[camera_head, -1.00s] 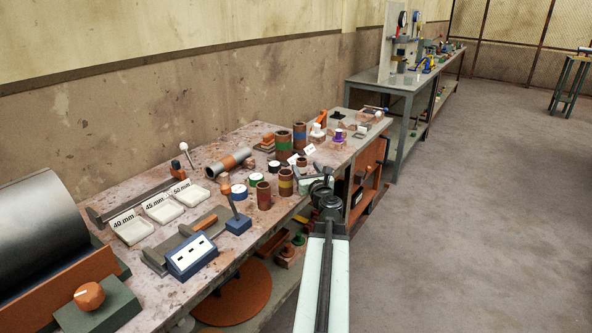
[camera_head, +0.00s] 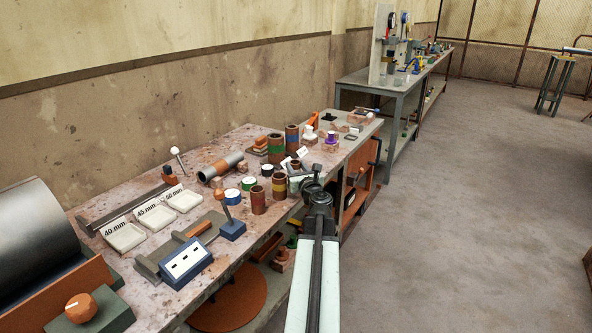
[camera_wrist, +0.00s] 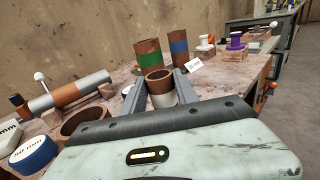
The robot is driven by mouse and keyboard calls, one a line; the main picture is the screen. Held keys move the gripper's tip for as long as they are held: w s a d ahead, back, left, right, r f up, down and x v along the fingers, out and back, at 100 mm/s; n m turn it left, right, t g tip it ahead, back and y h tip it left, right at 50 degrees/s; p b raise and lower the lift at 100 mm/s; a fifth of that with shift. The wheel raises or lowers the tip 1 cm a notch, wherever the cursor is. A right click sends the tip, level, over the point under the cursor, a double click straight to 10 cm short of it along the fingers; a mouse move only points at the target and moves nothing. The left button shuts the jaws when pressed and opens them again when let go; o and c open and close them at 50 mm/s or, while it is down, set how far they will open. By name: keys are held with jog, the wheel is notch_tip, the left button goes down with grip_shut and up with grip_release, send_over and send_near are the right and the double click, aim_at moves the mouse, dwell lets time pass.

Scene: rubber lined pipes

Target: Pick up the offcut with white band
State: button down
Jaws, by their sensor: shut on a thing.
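The offcut with white band (camera_wrist: 159,82) is a short brown tube with an open top and a pale band low on its side. In the wrist view it stands upright between the two fingers of my gripper (camera_wrist: 158,90), which is shut on it. The fingers hide its sides, and my gripper body hides its bottom, so I cannot tell whether it touches the bench. In the head view my gripper (camera_head: 305,185) is at the bench's front edge, beside the yellow-banded tube (camera_head: 279,187), and largely hides the offcut.
Taller tubes with green (camera_wrist: 148,57) and blue (camera_wrist: 179,47) bands stand just behind the offcut, with a white label card (camera_wrist: 194,66). A red-brown tube (camera_head: 258,201) and tape rolls (camera_head: 233,197) stand left. White trays (camera_head: 123,237) lie farther left. Open floor lies right.

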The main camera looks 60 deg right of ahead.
notch_tip(320, 180, up, 10)
jog(key=p, duration=0.9)
jog(key=shift+r+p, duration=0.1)
jog(key=shift+p, duration=0.3)
